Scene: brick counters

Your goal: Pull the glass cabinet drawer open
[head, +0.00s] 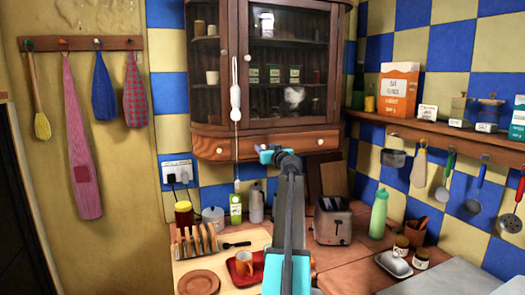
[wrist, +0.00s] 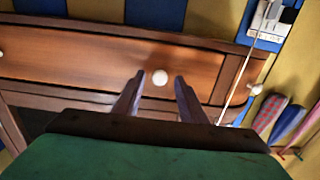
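The glass cabinet (head: 285,70) hangs on the wall in the head view, with a wooden drawer (head: 300,144) along its bottom. The drawer looks shut. It also fills the upper part of the wrist view (wrist: 80,62), which is turned nearly upside down. My gripper (head: 272,153) is at the drawer front. In the wrist view its two fingers (wrist: 159,78) are open. A white round knob (wrist: 160,77) shows in the gap between the fingertips, touching neither. In the head view my gripper hides this knob, while another knob (head: 320,141) shows further right.
A pale cord with a handle (head: 236,100) hangs in front of the cabinet, left of my gripper. A shelf (head: 440,137) with hanging utensils runs along the right wall.

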